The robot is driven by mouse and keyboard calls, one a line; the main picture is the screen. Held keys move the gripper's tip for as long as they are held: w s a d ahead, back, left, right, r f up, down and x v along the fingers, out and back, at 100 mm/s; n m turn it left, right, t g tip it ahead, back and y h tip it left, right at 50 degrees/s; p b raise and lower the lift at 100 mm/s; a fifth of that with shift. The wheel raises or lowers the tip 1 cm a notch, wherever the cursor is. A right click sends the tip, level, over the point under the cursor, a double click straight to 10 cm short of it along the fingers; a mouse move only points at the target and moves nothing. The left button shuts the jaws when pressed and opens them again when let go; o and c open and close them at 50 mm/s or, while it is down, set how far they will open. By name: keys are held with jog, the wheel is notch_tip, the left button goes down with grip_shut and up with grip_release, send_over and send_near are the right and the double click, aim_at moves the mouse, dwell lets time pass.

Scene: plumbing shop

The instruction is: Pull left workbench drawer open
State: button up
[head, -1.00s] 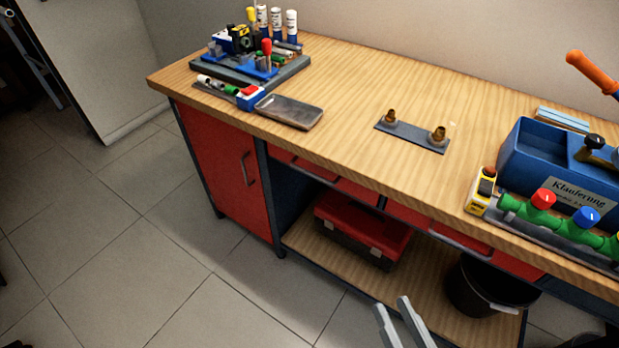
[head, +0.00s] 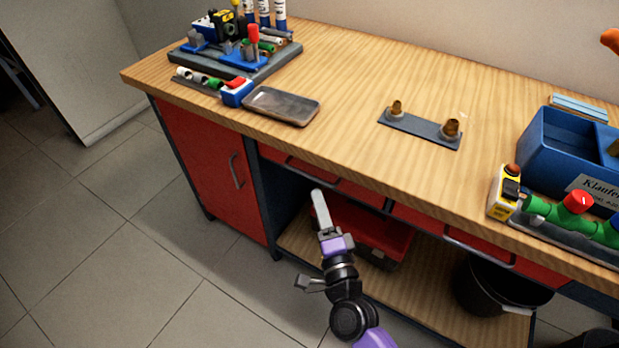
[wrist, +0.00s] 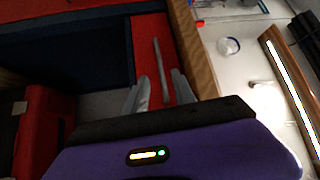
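The left workbench drawer (head: 346,189) is a red front under the wooden top, with a grey bar handle (head: 312,172). It looks shut. In the head view my gripper (head: 317,196) is just below and in front of this handle, seen nearly edge-on. In the wrist view the two grey fingers of my gripper (wrist: 158,92) are apart. The bar handle (wrist: 160,66) runs between them in the picture, in front of the red drawer front (wrist: 149,30). Gaps show on both sides of the bar. I cannot tell how deep the bar sits between the fingers.
The workbench top (head: 340,110) overhangs the drawers. A red cabinet door (head: 208,168) is at left, a right drawer handle (head: 478,251) at right. A red toolbox (head: 397,240) and black bucket (head: 490,288) are on the lower shelf. The floor in front is clear.

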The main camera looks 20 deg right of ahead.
jog(key=w+d, duration=0.1)
jog(key=w, duration=0.5)
jog(key=shift+w+r, duration=0.35)
jog(key=shift+r, duration=0.1)
jog(key=shift+c, duration=0.2)
grip_shut()
dwell(0.9)
